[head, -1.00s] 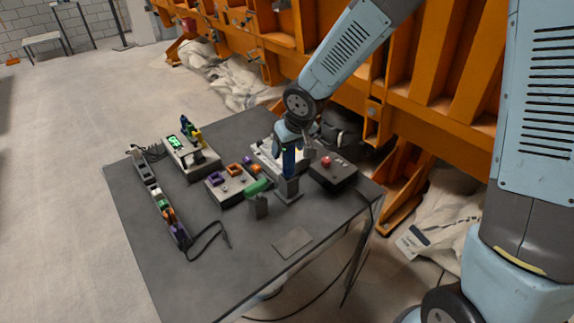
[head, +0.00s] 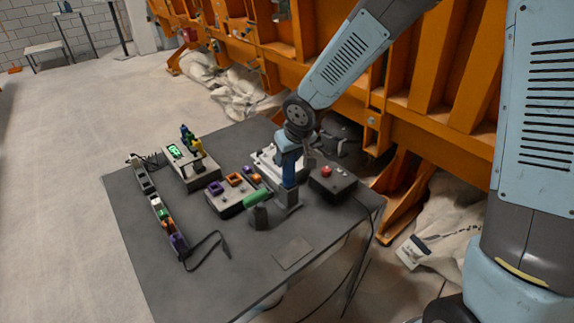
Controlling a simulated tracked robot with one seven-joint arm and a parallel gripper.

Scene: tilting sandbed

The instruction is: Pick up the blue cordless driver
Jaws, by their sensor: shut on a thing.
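The blue cordless driver (head: 289,172) shows as an upright blue shape with a grey block-like part (head: 288,200) at its foot, on the right half of the dark table. My gripper (head: 291,154) is over its top, pointing down, and is shut on it. The fingers are small and partly hidden by the wrist, so the exact grip is hard to see. I cannot tell whether the driver's foot is touching the table.
A green-handled tool (head: 257,197) stands close left of the driver. A black box with a red button (head: 332,183) is close right. A panel with purple and orange parts (head: 232,198), a meter box (head: 193,168) and a power strip (head: 163,215) lie left. The table's front is mostly clear.

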